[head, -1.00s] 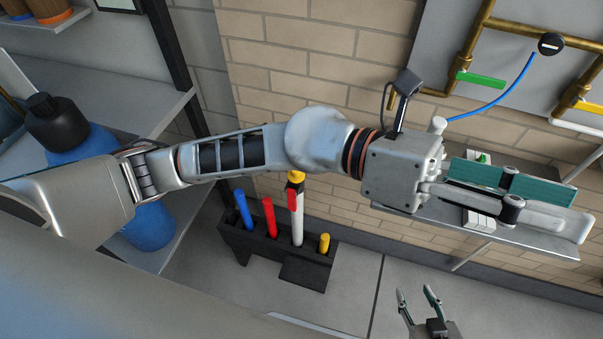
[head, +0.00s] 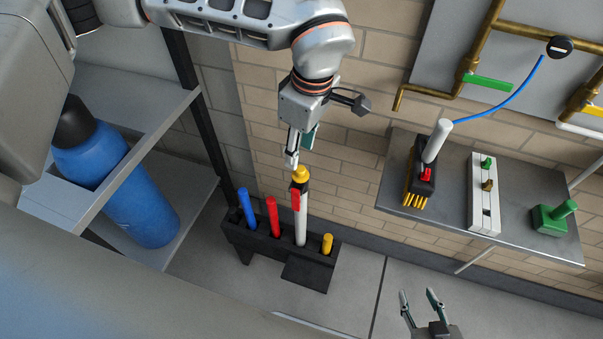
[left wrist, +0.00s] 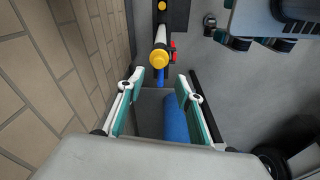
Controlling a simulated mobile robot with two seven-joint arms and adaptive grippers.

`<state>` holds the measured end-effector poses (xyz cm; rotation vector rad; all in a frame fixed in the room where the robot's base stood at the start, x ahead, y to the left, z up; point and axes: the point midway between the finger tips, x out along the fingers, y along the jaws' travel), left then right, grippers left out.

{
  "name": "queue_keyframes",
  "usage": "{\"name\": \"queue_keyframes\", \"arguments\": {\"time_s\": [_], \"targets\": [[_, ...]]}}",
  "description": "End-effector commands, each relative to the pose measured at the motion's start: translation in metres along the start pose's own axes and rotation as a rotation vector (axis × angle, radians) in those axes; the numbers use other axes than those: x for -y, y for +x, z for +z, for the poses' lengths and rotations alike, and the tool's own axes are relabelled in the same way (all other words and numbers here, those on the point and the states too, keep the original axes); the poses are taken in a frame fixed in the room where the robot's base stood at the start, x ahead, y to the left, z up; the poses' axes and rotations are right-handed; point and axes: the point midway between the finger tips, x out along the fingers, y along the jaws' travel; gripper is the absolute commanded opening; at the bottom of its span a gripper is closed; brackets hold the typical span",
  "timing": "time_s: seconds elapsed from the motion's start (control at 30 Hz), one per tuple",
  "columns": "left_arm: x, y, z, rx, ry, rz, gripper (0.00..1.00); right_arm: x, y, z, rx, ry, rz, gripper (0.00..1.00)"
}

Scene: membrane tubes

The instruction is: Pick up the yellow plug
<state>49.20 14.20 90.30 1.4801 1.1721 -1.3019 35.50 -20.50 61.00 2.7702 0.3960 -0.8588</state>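A yellow plug-like cap (head: 301,174) tops a white tube (head: 300,218) standing in the black rack (head: 262,243); a red piece is on the tube's side. The cap also shows in the left wrist view (left wrist: 158,59), just beyond the fingertips and between their lines. A shorter yellow piece (head: 327,243) stands at the rack's right end. I cannot tell which is the named plug. My left gripper (head: 299,152) is just above the cap, open and empty; the left wrist view shows its fingers (left wrist: 160,78) apart. My right gripper (head: 418,293) is open and empty at the bottom.
Blue (head: 246,208) and red (head: 272,217) sticks stand in the rack. A brick wall is close behind. A metal shelf (head: 520,225) at the right bears a black holder, a white block and a green block. A blue cylinder (head: 140,205) lies on the left shelving.

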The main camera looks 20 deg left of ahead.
Motion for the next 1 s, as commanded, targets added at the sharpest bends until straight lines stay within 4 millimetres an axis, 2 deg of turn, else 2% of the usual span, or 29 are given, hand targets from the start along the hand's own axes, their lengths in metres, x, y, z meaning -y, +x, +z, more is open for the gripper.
{"name": "queue_keyframes", "arguments": {"time_s": [0.43,0.57,0.77,0.8,0.9,1.0], "targets": [[-0.003,0.056,0.008,0.005,0.000,-0.005,0.36,0.000,0.001,0.002,0.000,-0.002,0.001,0.40],[-0.004,0.064,0.008,0.005,0.001,-0.002,0.36,0.000,0.001,0.001,-0.001,-0.003,0.002,0.40],[-0.004,0.065,0.008,0.005,0.001,-0.001,0.36,-0.001,0.001,0.000,-0.002,-0.003,0.002,0.40],[-0.004,0.065,0.008,0.005,0.001,-0.001,0.33,-0.001,0.001,0.000,-0.002,-0.003,0.002,0.40],[-0.004,0.065,0.008,0.005,0.001,-0.001,0.07,-0.001,0.001,0.000,-0.002,-0.003,0.003,0.40],[-0.004,0.065,0.008,0.005,0.001,-0.001,0.04,-0.001,0.001,0.000,-0.002,-0.003,0.003,0.40]]}}
